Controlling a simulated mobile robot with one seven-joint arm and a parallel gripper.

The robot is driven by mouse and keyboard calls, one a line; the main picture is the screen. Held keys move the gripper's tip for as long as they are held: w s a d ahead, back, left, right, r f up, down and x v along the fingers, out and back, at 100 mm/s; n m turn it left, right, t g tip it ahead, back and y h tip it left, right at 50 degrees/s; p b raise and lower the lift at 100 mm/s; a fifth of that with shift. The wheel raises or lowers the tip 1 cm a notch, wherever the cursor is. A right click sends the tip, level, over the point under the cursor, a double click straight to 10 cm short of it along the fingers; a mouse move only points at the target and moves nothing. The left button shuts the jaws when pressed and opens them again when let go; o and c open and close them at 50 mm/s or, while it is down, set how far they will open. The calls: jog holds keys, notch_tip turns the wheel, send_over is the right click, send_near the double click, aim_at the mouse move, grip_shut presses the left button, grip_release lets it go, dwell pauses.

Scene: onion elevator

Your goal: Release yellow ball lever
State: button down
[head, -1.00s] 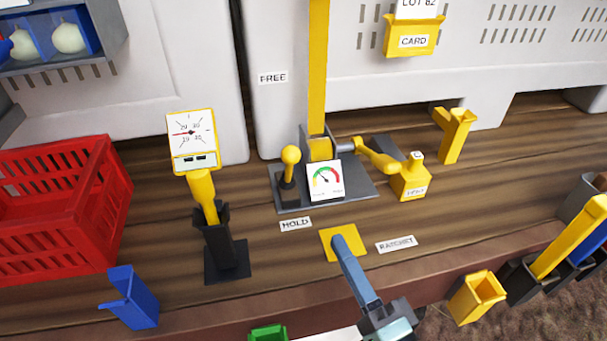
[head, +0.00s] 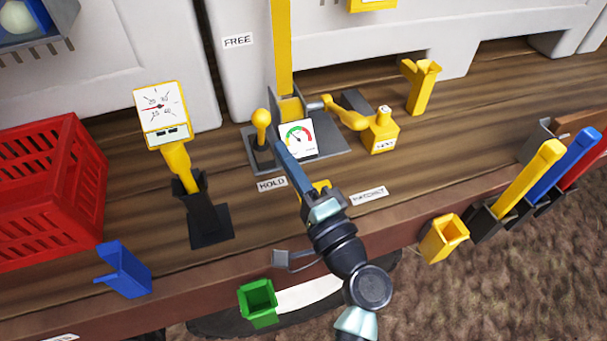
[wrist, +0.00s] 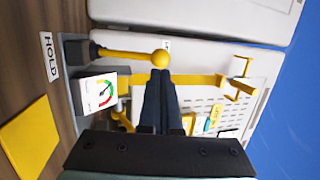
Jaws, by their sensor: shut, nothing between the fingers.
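The yellow ball lever (head: 261,120) stands about upright on a grey base plate (head: 330,150), left of a small dial gauge (head: 298,139). My gripper (head: 278,146) is shut and empty, with its tips just right of the lever and a little below the ball in the head view. In the wrist view the yellow ball (wrist: 160,57) appears right beyond the shut fingertips (wrist: 160,74). I cannot tell whether they touch. A HOLD label (head: 271,184) lies in front of the lever, and a FREE label (head: 238,41) is on the wall behind.
A yellow post (head: 282,50) rises behind the gauge. A yellow crank handle (head: 350,117) and a yellow block (head: 382,134) stand to the right. A scale on a stand (head: 162,115) and a red crate (head: 50,190) are at left. The RATCHET label (head: 369,195) lies on bare wood.

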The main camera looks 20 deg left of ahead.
aim_at(266, 125)
jog(key=shift+p+x, duration=0.45)
jog(key=shift+x, duration=1.55)
jog(key=shift+r, duration=0.15)
